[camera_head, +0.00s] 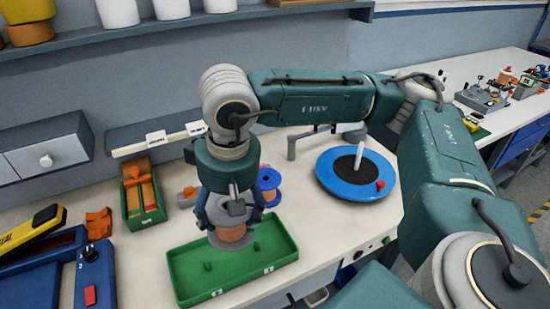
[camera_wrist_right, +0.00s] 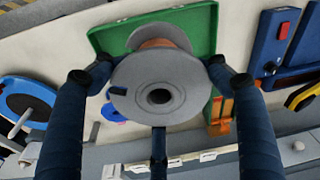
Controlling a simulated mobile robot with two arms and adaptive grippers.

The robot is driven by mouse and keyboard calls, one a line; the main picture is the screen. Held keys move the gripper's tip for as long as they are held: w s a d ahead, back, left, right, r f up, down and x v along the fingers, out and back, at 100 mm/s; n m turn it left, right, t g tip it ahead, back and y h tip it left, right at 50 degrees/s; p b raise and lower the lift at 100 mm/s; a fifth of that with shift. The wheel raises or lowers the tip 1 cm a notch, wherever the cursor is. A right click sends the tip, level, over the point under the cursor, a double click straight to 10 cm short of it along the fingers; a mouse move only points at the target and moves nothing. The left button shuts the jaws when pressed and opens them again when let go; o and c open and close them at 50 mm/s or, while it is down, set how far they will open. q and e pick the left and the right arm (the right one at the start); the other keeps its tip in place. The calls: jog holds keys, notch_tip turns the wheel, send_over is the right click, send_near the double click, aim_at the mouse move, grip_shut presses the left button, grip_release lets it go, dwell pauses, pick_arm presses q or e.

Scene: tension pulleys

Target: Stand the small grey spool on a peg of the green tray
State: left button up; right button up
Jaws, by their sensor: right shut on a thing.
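My right gripper (camera_head: 232,222) is shut on the small grey spool (camera_head: 230,237), which has grey flanges and an orange winding. It holds the spool over the middle of the green tray (camera_head: 190,291). I cannot tell whether the spool touches the tray or a peg. In the tray, short green pegs stand to the left (camera_head: 208,266) and right (camera_head: 257,246) of the spool. In the right wrist view the spool (camera_wrist_right: 130,98) shows its flange and centre hole face-on between the fingers (camera_wrist_right: 158,85), with the green tray (camera_wrist_right: 205,20) beyond. My left gripper is not in view.
A blue-flanged spool (camera_head: 269,182) stands just behind the tray. A blue turntable (camera_head: 335,185) lies to the right. A green bin (camera_head: 142,197) with orange parts and a blue box (camera_head: 95,275) are at left. Bench right of the tray is clear.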

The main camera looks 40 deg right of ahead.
jog(key=shift+w+d+r+p, duration=0.15)
jog(key=shift+d, duration=0.35)
jog(key=shift+w+d+r+p, duration=0.1)
jog(key=shift+d+p, duration=0.05)
jog(key=shift+d, duration=0.35)
jog(key=shift+w+d+n, duration=0.3)
jog(key=shift+w+d, duration=0.3)
jog(key=shift+d, duration=0.15)
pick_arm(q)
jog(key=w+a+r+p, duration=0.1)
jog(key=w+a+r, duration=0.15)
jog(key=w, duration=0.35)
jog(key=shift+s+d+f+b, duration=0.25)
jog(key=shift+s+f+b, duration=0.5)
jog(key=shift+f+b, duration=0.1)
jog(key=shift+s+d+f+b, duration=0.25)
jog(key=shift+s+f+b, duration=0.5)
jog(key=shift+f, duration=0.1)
pick_arm(e)
jog(key=w+d+f, duration=0.2)
jog(key=d+f, duration=0.2)
jog(key=f, duration=0.3)
jog(key=shift+f, duration=0.25)
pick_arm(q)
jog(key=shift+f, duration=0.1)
